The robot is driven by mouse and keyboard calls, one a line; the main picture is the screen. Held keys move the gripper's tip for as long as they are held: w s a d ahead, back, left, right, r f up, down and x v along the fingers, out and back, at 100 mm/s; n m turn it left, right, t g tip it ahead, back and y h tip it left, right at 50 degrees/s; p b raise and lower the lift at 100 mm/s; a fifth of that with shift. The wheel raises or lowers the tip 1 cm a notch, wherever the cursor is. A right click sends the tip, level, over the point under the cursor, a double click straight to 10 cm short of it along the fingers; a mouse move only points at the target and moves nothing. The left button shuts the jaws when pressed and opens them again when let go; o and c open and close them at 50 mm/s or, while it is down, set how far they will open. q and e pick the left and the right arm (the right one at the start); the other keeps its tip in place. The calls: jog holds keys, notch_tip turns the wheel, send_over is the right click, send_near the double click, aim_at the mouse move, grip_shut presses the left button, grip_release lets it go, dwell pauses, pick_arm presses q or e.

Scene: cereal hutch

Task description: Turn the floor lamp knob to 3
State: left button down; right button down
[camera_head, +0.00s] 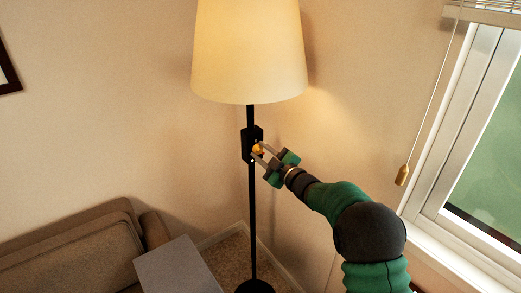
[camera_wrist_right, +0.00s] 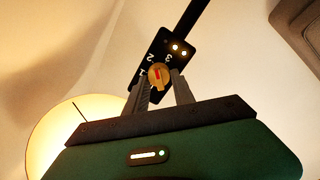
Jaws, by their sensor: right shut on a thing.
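The floor lamp has a lit cream shade (camera_head: 250,50) on a black pole (camera_head: 251,205). A black control box (camera_head: 247,143) is on the pole below the shade. My right gripper (camera_head: 261,151) reaches it from the right and is shut on the orange-yellow knob (camera_head: 259,148). In the right wrist view the knob (camera_wrist_right: 158,77) sits between my fingertips and bears a red mark. The mark's exact setting is hard to read. My left gripper is out of view.
A brown sofa (camera_head: 75,255) and a grey surface (camera_head: 178,268) are at the lower left. A window (camera_head: 480,130) and a hanging blind cord pull (camera_head: 403,174) are at the right. The walls meet in a corner close behind the lamp.

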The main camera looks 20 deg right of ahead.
jog(key=m+p, duration=0.1)
jog(key=m, duration=0.2)
jog(key=m+p, duration=0.3)
jog(key=m, duration=0.2)
jog(key=shift+d+f+m, duration=0.25)
jog(key=shift+f+m, duration=0.05)
jog(key=shift+f, duration=0.05)
jog(key=shift+r, duration=0.2)
jog(key=c, duration=1.1)
grip_release()
jog(key=shift+w+p, duration=0.1)
jog(key=shift+p, duration=0.2)
jog(key=b+v, duration=0.2)
jog(key=v, duration=1.5)
jog(key=shift+b, duration=0.3)
jog(key=shift+w, duration=0.1)
